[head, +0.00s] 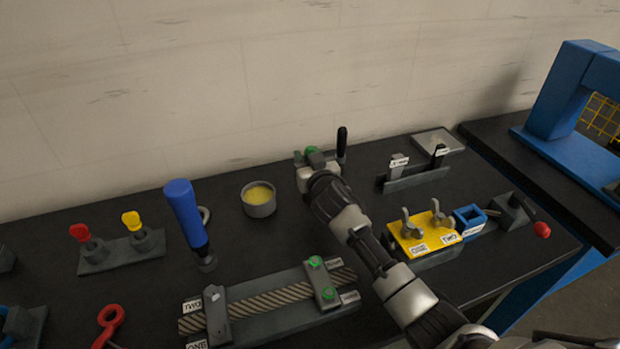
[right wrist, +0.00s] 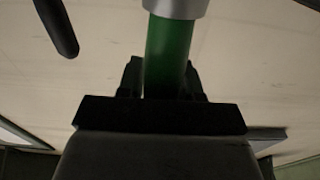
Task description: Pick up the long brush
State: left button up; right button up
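A green handle with a silver metal collar, which looks like a brush, stands between the fingers of my right gripper (head: 315,160). In the right wrist view, the green handle (right wrist: 167,60) fills the gap between the dark fingertips (right wrist: 163,80), and they appear to press on both its sides. The collar (right wrist: 176,7) is cut off at the top edge. In the head view, only a small green end (head: 311,150) shows above the gripper, and the rest is hidden. I cannot tell its length. My left gripper is not in view.
A black upright handle (head: 342,142) stands close to the right of my right gripper. A grey cup with yellow contents (head: 259,208) is to its left. A blue-handled tool (head: 185,212), a rope clamp (head: 324,284) and a yellow plate block (head: 408,240) stand nearby. The wall is close behind.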

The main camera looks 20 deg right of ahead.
jog(key=c, duration=0.5)
